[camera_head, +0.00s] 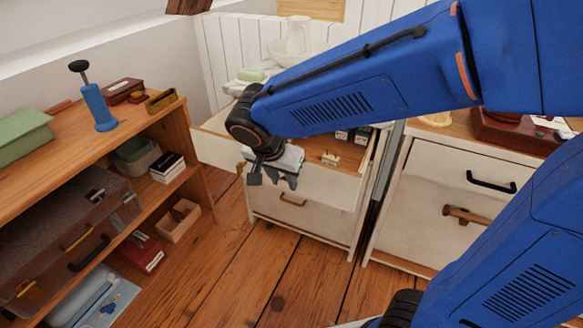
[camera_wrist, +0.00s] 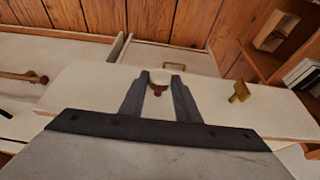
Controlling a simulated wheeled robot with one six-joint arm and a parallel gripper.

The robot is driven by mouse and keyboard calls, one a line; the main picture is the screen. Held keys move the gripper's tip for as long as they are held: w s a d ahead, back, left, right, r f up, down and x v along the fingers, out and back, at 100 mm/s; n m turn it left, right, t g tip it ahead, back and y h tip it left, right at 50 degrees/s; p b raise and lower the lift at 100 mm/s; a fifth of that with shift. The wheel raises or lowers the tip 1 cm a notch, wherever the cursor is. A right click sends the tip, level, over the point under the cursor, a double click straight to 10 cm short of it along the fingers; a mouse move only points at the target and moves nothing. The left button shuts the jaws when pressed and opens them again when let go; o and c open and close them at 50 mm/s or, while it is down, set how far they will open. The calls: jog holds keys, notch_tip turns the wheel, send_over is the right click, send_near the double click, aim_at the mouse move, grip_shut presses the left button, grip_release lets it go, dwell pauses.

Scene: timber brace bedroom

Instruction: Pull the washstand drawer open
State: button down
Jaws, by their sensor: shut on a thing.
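The washstand (camera_head: 300,222) is a cream cabinet in the middle of the head view. Its upper drawer (camera_head: 325,187) stands out from the body, with its inside partly visible. In the wrist view its pale front (camera_wrist: 90,90) runs across the picture. My gripper (camera_head: 272,180) is at this front, and in the wrist view its two grey fingers (camera_wrist: 159,82) are shut around a small reddish-brown knob (camera_wrist: 158,91). A brass fitting (camera_head: 240,167) sits farther left on the front; it also shows in the wrist view (camera_wrist: 238,93). My arm hides part of the drawer.
A lower drawer with a brass pull (camera_head: 292,201) is below. A basin and white jug (camera_head: 299,36) stand on top. A wooden shelf unit (camera_head: 190,134) is close on the left. Another cream cabinet (camera_head: 425,197) with protruding handles stands right. Floor (camera_head: 235,255) in front is clear.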

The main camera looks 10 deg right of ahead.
jog(key=shift+s+a, duration=0.6)
jog(key=shift+s, duration=0.2)
jog(key=shift+s+a, duration=0.55)
jog(key=shift+s, duration=0.2)
jog(key=c, duration=1.4)
grip_release()
jog(key=shift+o, duration=0.2)
jog(key=v, duration=1.7)
jog(key=shift+r, duration=0.3)
